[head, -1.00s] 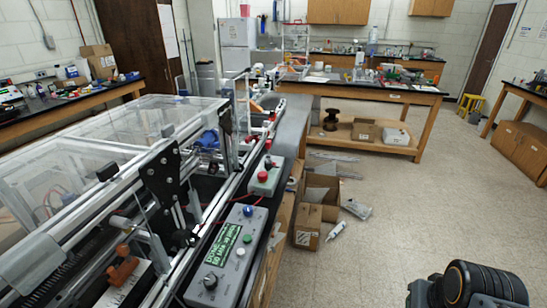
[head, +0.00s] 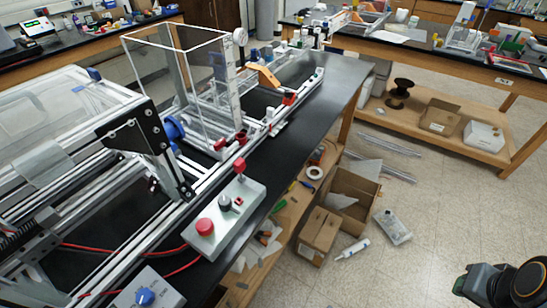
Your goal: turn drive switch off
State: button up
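A grey control box (head: 241,215) sits on the black bench top beside the aluminium extrusion frame. A red mushroom button (head: 205,226) is at its near end. A dark rotary knob (head: 225,203) is near its middle, and a red piece (head: 239,166) stands at its far end. I cannot read any label, so I cannot tell for sure which is the drive switch or how it is set. A second grey box (head: 165,281) with a blue knob (head: 146,297) is cut off by the bottom edge. My gripper is not in view; only part of my arm shows at lower right.
The extrusion frame (head: 110,205) with clear covers fills the left side. Red cables run to the control box. Open cardboard boxes (head: 318,235) and a white tube (head: 352,248) are beside the bench. The floor to the right is mostly clear.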

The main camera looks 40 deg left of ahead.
aim_at(224, 202)
jog(key=i, duration=0.8)
jog(key=u, duration=4.2)
